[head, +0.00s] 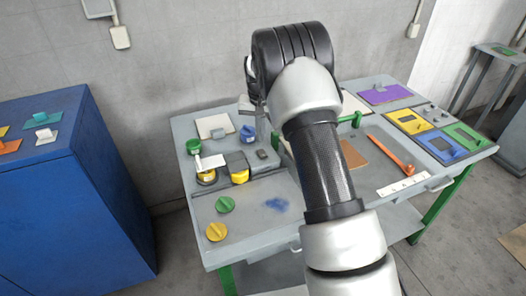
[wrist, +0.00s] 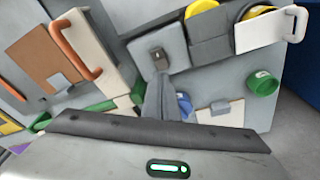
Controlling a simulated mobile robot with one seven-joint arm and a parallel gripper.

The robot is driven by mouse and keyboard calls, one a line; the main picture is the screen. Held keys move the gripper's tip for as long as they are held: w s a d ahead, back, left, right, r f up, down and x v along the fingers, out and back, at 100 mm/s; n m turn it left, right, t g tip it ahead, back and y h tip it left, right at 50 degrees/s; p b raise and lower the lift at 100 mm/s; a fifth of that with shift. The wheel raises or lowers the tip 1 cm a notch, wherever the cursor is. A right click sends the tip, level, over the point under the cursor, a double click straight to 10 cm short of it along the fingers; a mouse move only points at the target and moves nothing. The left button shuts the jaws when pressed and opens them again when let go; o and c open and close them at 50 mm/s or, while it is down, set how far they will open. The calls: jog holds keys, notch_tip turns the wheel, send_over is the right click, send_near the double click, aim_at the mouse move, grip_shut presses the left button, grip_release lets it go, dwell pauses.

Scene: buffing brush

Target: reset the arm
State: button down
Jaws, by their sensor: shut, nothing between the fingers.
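My arm reaches over the grey workbench (head: 290,197) in the head view and hides part of its middle. My gripper (head: 262,137) hangs at the far left-middle part of the bench, partly hidden behind my wrist. In the wrist view my gripper (wrist: 162,78) has its dark fingers together, with nothing between them. The fingers point toward the bench top near a small dark block (wrist: 158,58). Whether they touch anything is not clear.
A black and yellow holder (head: 238,168), blue knob (head: 248,134), green disc (head: 225,204) and yellow disc (head: 216,231) are on the left. An orange bar (head: 391,155) and coloured panels are right. A blue cabinet (head: 75,200) stands left.

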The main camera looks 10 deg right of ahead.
jog(key=shift+r, duration=0.65)
jog(key=s+r+n+t+p, duration=0.1)
jog(key=s+r, duration=0.8)
jog(key=r, duration=0.3)
jog(key=s+r+n+t+p, duration=0.1)
jog(key=s+r, duration=0.7)
jog(key=r, duration=0.3)
jog(key=s+r+n+t+p, duration=0.1)
jog(key=s+r, duration=0.1)
jog(key=s, duration=2)
jog(key=shift+s+n+t+y, duration=0.3)
jog(key=shift+s+n+t, duration=0.1)
jog(key=shift+r, duration=0.1)
